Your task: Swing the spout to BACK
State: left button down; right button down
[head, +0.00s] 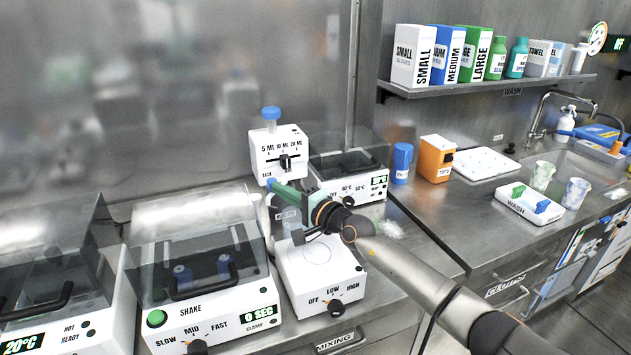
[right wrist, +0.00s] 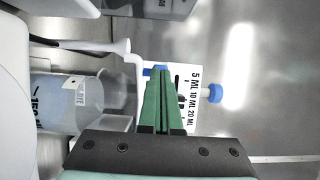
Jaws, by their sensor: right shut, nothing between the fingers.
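The white dispenser (head: 278,146) has a blue cap, a black slider under the marks 5 ML, 10 ML and 20 ML, and a small label low on its front, too small to read surely. A small blue part (head: 270,182) sits at its lower front; it also shows in the right wrist view (right wrist: 148,71). A white tube-like piece, seemingly the spout (right wrist: 95,46), runs left of the dispenser in that view. My right gripper (head: 274,184) is shut and empty, its green fingertips at the blue part in front of the dispenser; contact is unclear. My left gripper is out of view.
A clear beaker (right wrist: 75,100) stands close beside my right fingers. The stirrer plate (head: 318,275) is below my gripper. The lidded shaker (head: 200,262) is to the left, and a lidded heater (head: 352,172) is to the right.

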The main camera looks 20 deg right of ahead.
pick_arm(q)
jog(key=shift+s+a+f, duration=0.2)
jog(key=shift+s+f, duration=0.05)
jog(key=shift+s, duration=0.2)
pick_arm(e)
jog(key=shift+w+a, duration=0.5)
jog(key=shift+a, duration=0.2)
jog(key=shift+w+a, duration=0.45)
jog(key=shift+a, duration=0.2)
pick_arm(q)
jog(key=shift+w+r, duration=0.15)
